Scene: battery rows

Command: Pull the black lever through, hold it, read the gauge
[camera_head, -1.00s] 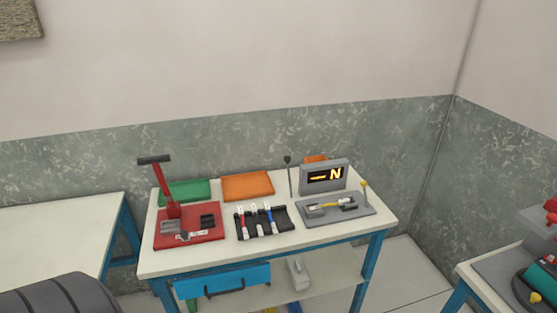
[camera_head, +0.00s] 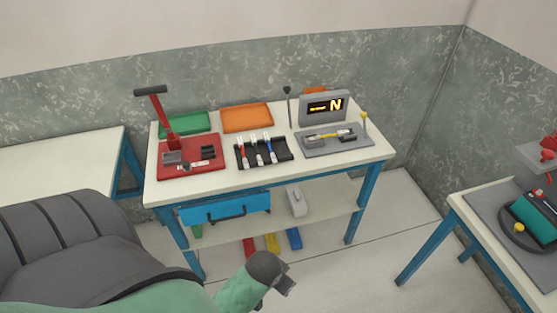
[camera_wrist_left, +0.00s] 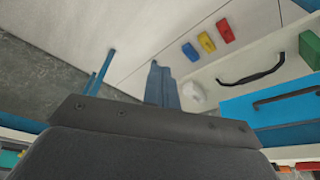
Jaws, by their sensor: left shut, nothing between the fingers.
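A thin upright lever with a black knob (camera_head: 287,91) stands at the back of the workbench. To its right, a grey gauge box (camera_head: 339,108) shows a glowing "N" with a small dim mark to its left. My left gripper (camera_head: 286,284) is low in front of the bench, well apart from the lever. The lever and gauge do not show in that view. My right gripper is not in view.
A red press (camera_head: 172,138) with a black handle stands at the bench's left. A black rack (camera_head: 262,152) holds several cells. A grey plate (camera_head: 311,145) and a yellow-knobbed stick (camera_head: 364,121) are at the right. A blue drawer (camera_head: 225,207) hangs under the front edge.

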